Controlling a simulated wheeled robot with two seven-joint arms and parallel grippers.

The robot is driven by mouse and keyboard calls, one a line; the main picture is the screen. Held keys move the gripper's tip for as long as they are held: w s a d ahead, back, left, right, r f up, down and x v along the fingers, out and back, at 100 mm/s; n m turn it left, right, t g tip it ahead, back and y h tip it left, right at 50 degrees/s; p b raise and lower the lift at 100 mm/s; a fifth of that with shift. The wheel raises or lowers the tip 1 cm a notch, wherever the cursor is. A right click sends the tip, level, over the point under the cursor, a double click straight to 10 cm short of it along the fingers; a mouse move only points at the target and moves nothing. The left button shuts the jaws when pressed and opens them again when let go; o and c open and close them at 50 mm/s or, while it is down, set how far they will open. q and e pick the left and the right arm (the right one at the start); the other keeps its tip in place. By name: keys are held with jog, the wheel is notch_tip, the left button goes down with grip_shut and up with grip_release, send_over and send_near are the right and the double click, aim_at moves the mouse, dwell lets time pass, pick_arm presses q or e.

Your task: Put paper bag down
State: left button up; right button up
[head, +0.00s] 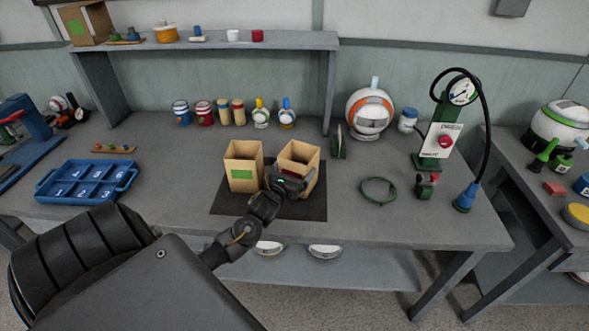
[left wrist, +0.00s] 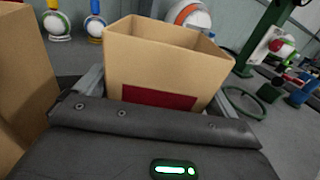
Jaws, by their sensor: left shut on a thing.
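A brown paper bag with a red label (left wrist: 165,60) is in front of my left gripper in the left wrist view. In the head view this open-topped bag (head: 299,152) is over the right part of a dark mat (head: 238,206). My left gripper (head: 291,180) is shut on it, at its front side. The bag looks slightly tilted in the head view. Whether its base touches the mat is hidden by the gripper. A second paper bag with a green label (head: 243,172) stands upright on the mat, just to the left. My right gripper is not in view.
A blue compartment tray (head: 87,181) is at the left of the table. A green ring (head: 379,190) lies to the right, near a green stand with a gauge (head: 440,140). Jars and a round orange-and-white device (head: 370,112) stand behind. The mat's front strip is bare.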

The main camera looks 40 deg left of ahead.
pick_arm(q)
jog(key=shift+f, duration=0.1)
jog(key=o, duration=0.6)
jog(key=shift+s, duration=0.3)
jog(key=b+v, duration=0.1)
jog(key=v, duration=1)
jog(key=shift+s+b, duration=0.2)
jog(key=shift+b, duration=0.1)
jog(key=shift+d, duration=0.1)
